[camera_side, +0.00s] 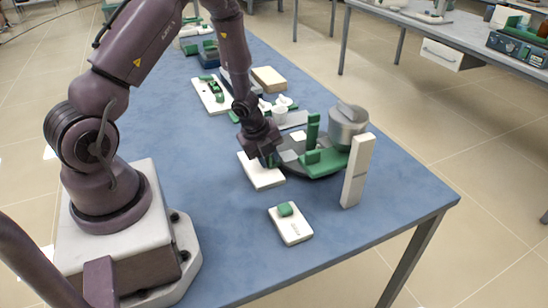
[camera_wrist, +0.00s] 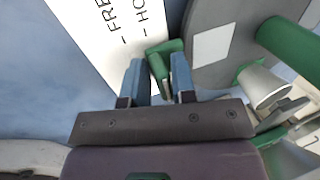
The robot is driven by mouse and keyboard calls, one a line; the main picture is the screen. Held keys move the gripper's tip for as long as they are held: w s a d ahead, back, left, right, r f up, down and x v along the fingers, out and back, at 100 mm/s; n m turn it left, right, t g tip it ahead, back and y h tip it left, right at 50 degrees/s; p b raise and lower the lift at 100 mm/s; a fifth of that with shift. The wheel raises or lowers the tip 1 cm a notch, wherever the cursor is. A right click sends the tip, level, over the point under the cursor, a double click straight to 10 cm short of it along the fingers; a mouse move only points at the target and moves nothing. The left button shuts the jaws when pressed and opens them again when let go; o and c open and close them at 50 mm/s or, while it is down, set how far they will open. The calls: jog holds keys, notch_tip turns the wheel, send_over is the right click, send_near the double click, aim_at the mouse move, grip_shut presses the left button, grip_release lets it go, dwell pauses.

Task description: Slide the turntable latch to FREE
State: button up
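The turntable (camera_side: 322,174) is a dark grey disc with green parts on it; its grey face (camera_wrist: 215,70) fills the upper right of the wrist view. A white label plate (camera_side: 262,177) lies beside it. In the wrist view this plate (camera_wrist: 92,28) carries the words "FREE" and "HO…", the second partly cut off, with dash marks. The green latch (camera_wrist: 165,47) stands at the plate's edge by the disc. My gripper (camera_wrist: 158,76) has its two blue fingers on either side of the latch, close against it. In the side view my gripper (camera_side: 268,158) hides the latch.
A silver pot (camera_side: 348,128) and a white upright block (camera_side: 357,170) stand right of the turntable. A white plate with a green knob (camera_side: 290,225) lies in front. Small white vessels (camera_side: 280,112) and trays sit behind. The blue table is clear at front left.

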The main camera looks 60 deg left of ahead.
jog(key=shift+s+r, duration=0.1)
jog(key=shift+s, duration=0.7)
jog(key=o, duration=0.4)
jog(key=shift+s, duration=0.1)
jog(key=shift+o, duration=0.2)
jog(key=shift+r, duration=3.45)
